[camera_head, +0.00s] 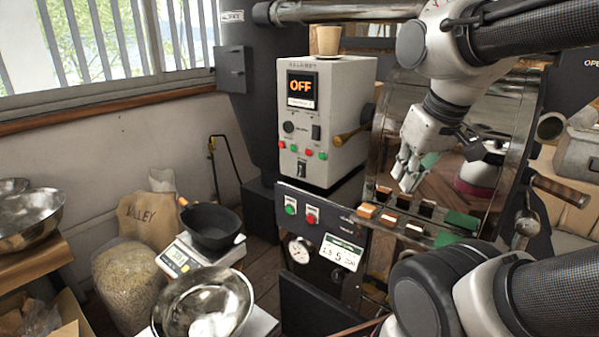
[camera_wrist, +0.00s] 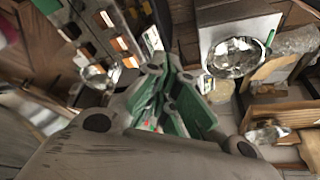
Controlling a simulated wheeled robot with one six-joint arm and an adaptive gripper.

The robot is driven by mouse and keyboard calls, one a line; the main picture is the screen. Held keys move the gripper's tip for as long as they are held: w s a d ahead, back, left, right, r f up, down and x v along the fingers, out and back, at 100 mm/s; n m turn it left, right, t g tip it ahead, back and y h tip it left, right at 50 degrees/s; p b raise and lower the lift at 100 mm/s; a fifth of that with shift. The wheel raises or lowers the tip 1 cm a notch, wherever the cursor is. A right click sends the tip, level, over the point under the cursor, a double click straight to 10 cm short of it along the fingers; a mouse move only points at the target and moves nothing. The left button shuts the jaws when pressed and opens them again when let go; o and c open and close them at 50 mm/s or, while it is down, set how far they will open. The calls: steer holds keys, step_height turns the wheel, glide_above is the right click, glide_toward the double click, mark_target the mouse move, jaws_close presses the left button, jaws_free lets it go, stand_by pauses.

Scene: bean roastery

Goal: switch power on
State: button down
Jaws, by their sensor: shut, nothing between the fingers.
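The light grey control box (camera_head: 345,105) stands in the middle of the head view, and its display (camera_head: 302,87) reads OFF in orange. Its front has a dark knob (camera_head: 288,127), a black rocker switch (camera_head: 316,132), a row of green and red buttons, and a small black switch (camera_head: 301,169) at the bottom. The labels are too small to show which one is power. My gripper (camera_head: 404,180) is to the right of the box, apart from it, fingers pointing down and shut on nothing. In the wrist view its green-padded fingers (camera_wrist: 170,110) are together.
A lower dark panel has a green button (camera_head: 291,208) and a red button (camera_head: 311,218). A wooden handle (camera_head: 350,140) sticks out right of the box. A paper cup (camera_head: 328,40) stands on top. A black pan (camera_head: 213,228) and a steel bowl (camera_head: 203,307) stand front left.

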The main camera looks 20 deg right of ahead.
stand_by(0.8)
steer(key=w+a+f+n+g+h, duration=0.2)
steer(key=w+f+n+h, duration=0.1)
steer(key=w+f+n, duration=0.55)
steer(key=w+a+f+n+g+h, duration=0.1)
steer(key=w+a+f+n+h, duration=0.35)
steer(key=w, duration=0.65)
steer(key=w+a+f+n+t+y, duration=0.1)
steer(key=w+a+f+n+t, duration=0.1)
steer(key=w+a+n, duration=0.3)
steer(key=w+a+f+n+t+y, duration=0.1)
steer(key=w+a+f+n+t, duration=0.1)
steer(key=w+a+n, duration=0.3)
steer(key=w+n+t, duration=0.1)
steer(key=w+n, duration=0.3)
steer(key=n, duration=0.5)
steer(key=shift+a+f+y, duration=0.3)
steer(key=shift+f+y, duration=0.05)
steer(key=shift+f, duration=0.05)
